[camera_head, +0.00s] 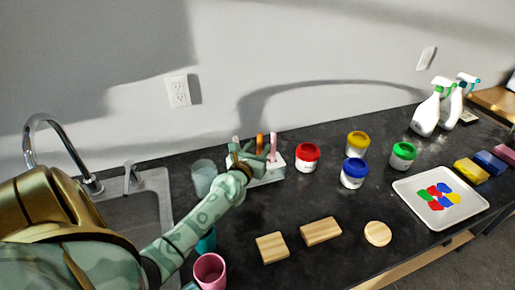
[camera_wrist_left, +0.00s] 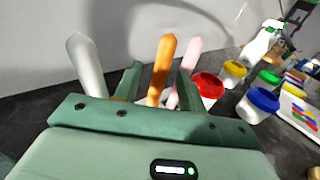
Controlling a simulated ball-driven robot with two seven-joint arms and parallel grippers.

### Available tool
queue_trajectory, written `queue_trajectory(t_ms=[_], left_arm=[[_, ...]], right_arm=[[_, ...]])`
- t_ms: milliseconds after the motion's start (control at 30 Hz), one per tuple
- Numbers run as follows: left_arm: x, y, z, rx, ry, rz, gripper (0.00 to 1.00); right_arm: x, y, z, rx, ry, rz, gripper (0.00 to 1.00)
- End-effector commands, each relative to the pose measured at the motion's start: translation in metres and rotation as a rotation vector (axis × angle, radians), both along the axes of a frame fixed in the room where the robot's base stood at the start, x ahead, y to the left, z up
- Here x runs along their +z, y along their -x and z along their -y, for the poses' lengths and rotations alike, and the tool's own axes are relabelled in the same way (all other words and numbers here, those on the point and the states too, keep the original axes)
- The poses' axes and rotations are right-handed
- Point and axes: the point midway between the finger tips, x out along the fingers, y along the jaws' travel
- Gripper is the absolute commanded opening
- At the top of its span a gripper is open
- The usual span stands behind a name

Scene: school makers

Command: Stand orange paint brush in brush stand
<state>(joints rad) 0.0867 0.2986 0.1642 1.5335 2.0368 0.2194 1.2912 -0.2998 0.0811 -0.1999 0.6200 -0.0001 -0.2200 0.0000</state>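The orange paint brush (camera_head: 259,144) stands nearly upright at the white brush stand (camera_head: 275,174); its lower end is hidden behind my left gripper. My left gripper (camera_head: 256,161) is at the stand and covers much of it. In the left wrist view, the orange brush (camera_wrist_left: 160,70) rises between the two fingers (camera_wrist_left: 157,86), which are apart, with visible gaps beside the brush. A pink brush (camera_wrist_left: 187,72) is just right of it and a pale grey brush (camera_wrist_left: 86,65) is further left. My right gripper is not in view.
Red (camera_head: 307,156), yellow (camera_head: 357,144), blue (camera_head: 354,172) and green (camera_head: 403,155) paint jars stand to the right. A clear cup (camera_head: 204,177) is left of the stand. A pink cup (camera_head: 210,270) and wooden blocks (camera_head: 320,231) are in front. A sink (camera_head: 135,210) is at left.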

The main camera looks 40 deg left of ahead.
Motion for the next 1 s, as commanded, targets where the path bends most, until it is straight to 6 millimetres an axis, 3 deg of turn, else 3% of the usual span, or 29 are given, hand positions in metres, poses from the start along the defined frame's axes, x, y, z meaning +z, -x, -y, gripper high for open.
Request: queue_trajectory(t_ms=[167,267,700,1000], left_arm=[[0.000,0.004,0.002,0.000,0.000,-0.001,0.41],[0.001,0.018,0.007,0.000,0.001,-0.002,0.41],[0.002,0.123,0.045,0.001,0.001,-0.003,0.41],[0.004,0.153,0.056,0.001,0.000,-0.001,0.41]], right_arm=[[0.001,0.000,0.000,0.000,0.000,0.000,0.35],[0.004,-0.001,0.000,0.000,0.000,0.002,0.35],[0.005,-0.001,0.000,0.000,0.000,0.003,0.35],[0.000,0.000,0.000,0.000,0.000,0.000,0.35]])
